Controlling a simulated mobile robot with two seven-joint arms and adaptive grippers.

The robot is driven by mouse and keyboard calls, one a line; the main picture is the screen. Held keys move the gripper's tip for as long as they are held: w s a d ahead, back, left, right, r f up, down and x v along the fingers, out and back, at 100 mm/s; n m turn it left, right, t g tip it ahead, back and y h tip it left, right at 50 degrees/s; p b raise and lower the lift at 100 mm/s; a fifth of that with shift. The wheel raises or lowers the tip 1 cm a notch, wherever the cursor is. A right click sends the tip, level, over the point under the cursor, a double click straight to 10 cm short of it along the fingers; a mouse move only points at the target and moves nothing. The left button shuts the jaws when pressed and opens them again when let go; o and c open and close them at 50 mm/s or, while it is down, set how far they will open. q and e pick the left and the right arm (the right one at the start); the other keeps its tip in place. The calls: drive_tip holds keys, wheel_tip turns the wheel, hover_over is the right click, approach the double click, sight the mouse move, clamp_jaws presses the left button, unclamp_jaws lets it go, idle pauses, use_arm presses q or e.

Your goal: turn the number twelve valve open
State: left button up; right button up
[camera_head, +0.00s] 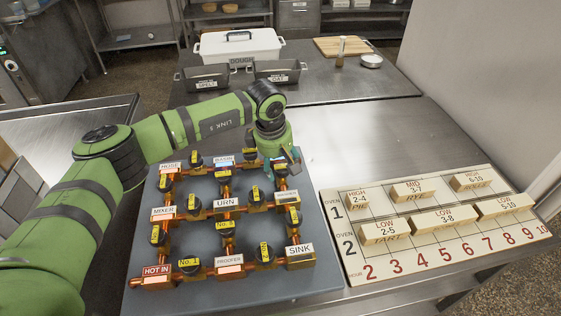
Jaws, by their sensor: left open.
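A grey board (305,285) carries a grid of copper pipes with several dark valve knobs and yellow number tags. The tag No. 1 (189,263) shows at the front left. Most other numbers are too small to read, so I cannot tell which valve is number twelve. My left gripper (284,163) is open and points down at the board's back right corner. It hides part of the pipes there, and I cannot tell whether it touches a knob. My right gripper is not in view.
A cream oven-hour board (440,262) with several wooden blocks lies right of the valve board. Behind are a white lidded tub (240,48), dark bins (205,77), a cutting board (342,46) and a small jar (340,50). Bare steel counter lies between.

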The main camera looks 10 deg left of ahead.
use_arm(q)
drive_tip(key=shift+w+d+f, duration=0.15)
drive_tip(key=shift+f, duration=0.5)
